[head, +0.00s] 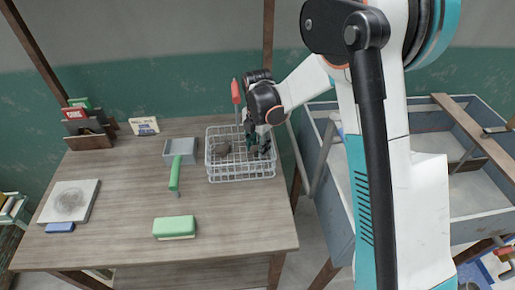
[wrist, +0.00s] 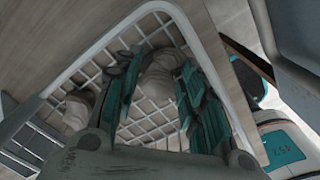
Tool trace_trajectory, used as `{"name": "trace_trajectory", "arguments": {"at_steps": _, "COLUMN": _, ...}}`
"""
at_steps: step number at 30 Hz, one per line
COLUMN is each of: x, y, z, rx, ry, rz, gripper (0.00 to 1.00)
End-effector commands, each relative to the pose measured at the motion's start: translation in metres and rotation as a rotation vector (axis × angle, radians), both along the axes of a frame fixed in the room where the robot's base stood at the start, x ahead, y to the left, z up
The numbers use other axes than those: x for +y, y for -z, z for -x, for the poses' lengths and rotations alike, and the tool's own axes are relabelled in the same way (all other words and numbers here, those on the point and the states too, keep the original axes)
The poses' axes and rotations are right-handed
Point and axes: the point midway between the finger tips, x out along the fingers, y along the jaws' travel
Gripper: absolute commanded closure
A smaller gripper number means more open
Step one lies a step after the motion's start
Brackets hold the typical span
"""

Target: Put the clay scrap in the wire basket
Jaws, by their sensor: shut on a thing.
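The white wire basket (head: 240,178) stands at the right part of the wooden table; its rim (wrist: 97,51) and grid floor fill much of the wrist view. My gripper (head: 260,146) reaches down inside the right part of the basket. In the wrist view my gripper (wrist: 158,90) has its teal-padded fingers closed around a pale clay scrap (wrist: 158,80), above or at the grid floor; I cannot tell whether it touches. The fingers hide the held scrap in the head view. Another greyish lump (head: 222,148) lies in the basket's left part.
A grey tray (head: 181,151), a green-handled tool (head: 175,173), a green block (head: 174,227) and a square board (head: 69,201) are on the table. A red-handled tool (head: 236,92) stands behind the basket. A grey trough (head: 330,195) is at right.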

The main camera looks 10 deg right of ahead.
Motion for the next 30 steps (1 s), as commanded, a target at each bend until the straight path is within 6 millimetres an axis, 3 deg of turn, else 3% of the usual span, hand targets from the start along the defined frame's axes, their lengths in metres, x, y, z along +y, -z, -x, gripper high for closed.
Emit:
{"name": "trace_trajectory", "arguments": {"at_steps": 11, "x": 0.0, "y": 0.005, "z": 0.0, "rx": 0.0, "ry": 0.0, "rz": 0.0, "gripper": 0.87}}
{"name": "trace_trajectory", "arguments": {"at_steps": 12, "x": 0.0, "y": 0.006, "z": 0.0, "rx": 0.0, "ry": 0.0, "rz": 0.0, "gripper": 0.6}}
{"name": "trace_trajectory", "arguments": {"at_steps": 13, "x": 0.0, "y": 0.005, "z": 0.0, "rx": 0.0, "ry": 0.0, "rz": 0.0, "gripper": 0.54}}
{"name": "trace_trajectory", "arguments": {"at_steps": 25, "x": 0.0, "y": 0.001, "z": 0.0, "rx": 0.0, "ry": 0.0, "rz": 0.0, "gripper": 0.54}}
{"name": "trace_trajectory", "arguments": {"at_steps": 30, "x": 0.0, "y": -0.023, "z": 0.0, "rx": 0.0, "ry": 0.0, "rz": 0.0, "gripper": 0.54}}
